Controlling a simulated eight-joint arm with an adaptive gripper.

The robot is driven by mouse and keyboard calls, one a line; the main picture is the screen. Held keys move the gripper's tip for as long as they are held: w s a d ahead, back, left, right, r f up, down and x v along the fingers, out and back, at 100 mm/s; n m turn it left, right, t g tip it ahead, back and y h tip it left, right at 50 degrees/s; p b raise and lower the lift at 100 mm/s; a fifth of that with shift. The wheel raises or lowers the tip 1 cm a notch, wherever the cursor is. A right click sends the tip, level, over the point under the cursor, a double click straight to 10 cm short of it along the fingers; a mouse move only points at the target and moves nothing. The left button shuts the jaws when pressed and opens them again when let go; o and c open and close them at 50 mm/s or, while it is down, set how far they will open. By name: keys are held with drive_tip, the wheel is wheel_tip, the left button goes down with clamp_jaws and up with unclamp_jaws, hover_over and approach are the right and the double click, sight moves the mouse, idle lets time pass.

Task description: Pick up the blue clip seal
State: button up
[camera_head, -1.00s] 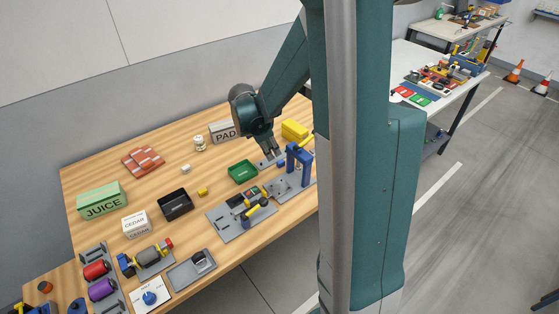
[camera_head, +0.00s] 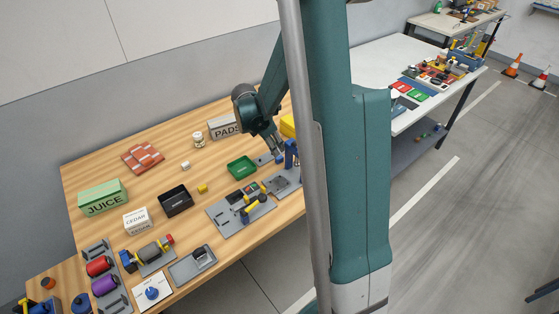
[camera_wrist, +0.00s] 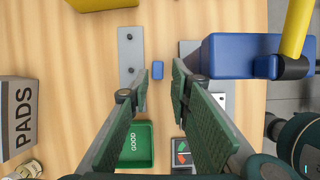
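A small blue block-like piece, which I take for the blue clip seal (camera_wrist: 158,70), lies on the wood table in the wrist view. It is between the tips of my open gripper (camera_wrist: 159,80), beside a grey plate with dark studs. A gap shows on each side of the piece. I cannot tell from this view how far above the table the fingertips are. In the head view my gripper (camera_head: 279,149) is low over the table near the blue post fixture, and the seal cannot be made out clearly.
A grey plate (camera_wrist: 131,55) lies left of the seal. A tall blue fixture (camera_wrist: 235,55) with a yellow bar stands close on the right. A green tray (camera_wrist: 137,145) marked GOOD and a PADS box (camera_wrist: 17,118) are nearby. A yellow container (camera_wrist: 100,3) is at the top.

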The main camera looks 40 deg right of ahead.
sight(281, 156)
drive_tip(key=shift+x, duration=1.25)
drive_tip(key=shift+f, duration=0.1)
drive_tip(key=shift+w+b+x, duration=0.2)
drive_tip(key=shift+b+x, duration=0.15)
drive_tip(key=shift+x, duration=2.2)
drive_tip(key=shift+d, duration=0.1)
drive_tip(key=c, duration=0.4)
wheel_tip(281, 156, up, 18)
drive_tip(key=shift+r+p, duration=0.1)
drive_tip(key=shift+p, duration=0.65)
